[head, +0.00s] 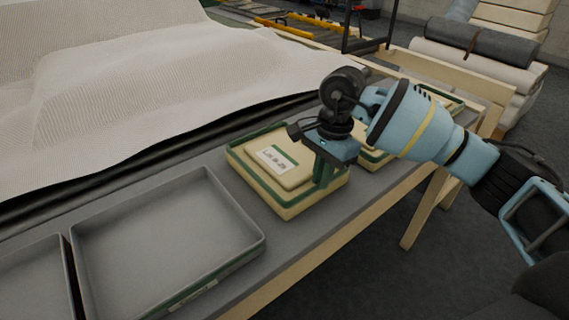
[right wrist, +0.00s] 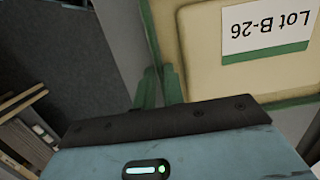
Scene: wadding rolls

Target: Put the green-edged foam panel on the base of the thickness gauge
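A cream foam panel (head: 278,170) with a white "Lot" label lies in a cream, green-rimmed box (head: 290,207) on the grey bench. In the right wrist view the label on the panel (right wrist: 205,72) reads "Lot B-26" upside down, with a green strip along it. My right gripper (head: 325,175) points down at the box's right-hand side. In the right wrist view its green fingers (right wrist: 160,88) are close together by the box wall; whether they grip it is unclear. My left gripper is out of view. I cannot make out a thickness gauge.
An empty grey tray (head: 165,235) stands on the bench left of the box, with another tray (head: 35,285) beside it. More green-edged cream pieces (head: 375,158) lie partly behind my right gripper. White wadding (head: 140,80) covers the area behind; rolls (head: 475,50) are stacked at back right.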

